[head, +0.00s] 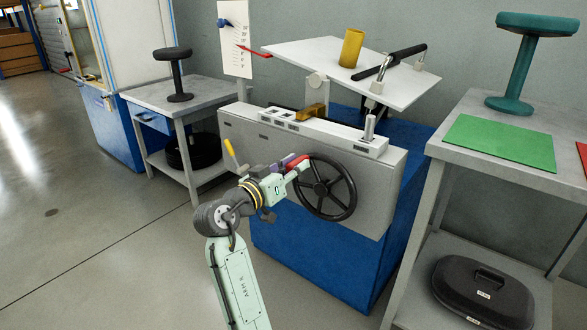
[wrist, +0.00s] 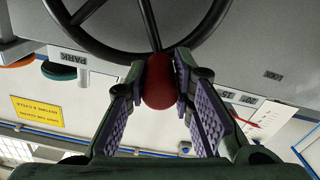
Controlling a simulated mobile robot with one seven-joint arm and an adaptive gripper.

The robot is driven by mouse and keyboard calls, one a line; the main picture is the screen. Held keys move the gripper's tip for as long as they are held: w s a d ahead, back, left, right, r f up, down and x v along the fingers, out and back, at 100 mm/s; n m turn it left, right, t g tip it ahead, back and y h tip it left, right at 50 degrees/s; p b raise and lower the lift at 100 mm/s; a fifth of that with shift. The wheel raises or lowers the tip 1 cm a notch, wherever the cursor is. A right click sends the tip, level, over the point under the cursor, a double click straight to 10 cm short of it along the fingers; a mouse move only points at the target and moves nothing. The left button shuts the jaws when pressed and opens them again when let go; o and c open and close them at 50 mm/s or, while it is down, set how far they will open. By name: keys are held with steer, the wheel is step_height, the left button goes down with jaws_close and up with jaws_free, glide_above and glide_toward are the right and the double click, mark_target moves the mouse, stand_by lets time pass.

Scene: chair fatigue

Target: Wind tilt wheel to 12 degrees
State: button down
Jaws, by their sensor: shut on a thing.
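The black tilt wheel (head: 323,188) is mounted on the front of a grey machine housing. Its red handle knob (wrist: 159,82) sits at the rim, at the upper left in the head view. My gripper (head: 296,165) is at this knob, with its purple-padded fingers on both sides of it in the wrist view. It is shut on the knob. The white tilt table (head: 340,62) above the housing slopes down to the right. It carries a yellow cylinder (head: 351,48) and a black clamped bar (head: 392,62). A red pointer (head: 254,51) lies by a white scale plate (head: 234,35); its reading is too small to tell.
A yellow-tipped lever (head: 230,152) stands close to my wrist, left of the wheel. A grey bench (head: 400,240) with a green mat (head: 500,142) and teal stool-like piece (head: 520,60) stands at right. A smaller grey table (head: 160,93) is at left. The floor at left is clear.

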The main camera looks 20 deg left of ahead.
steer(key=c, duration=1.4)
jaws_free()
steer(key=shift+o, duration=0.2)
steer(key=v, duration=1.2)
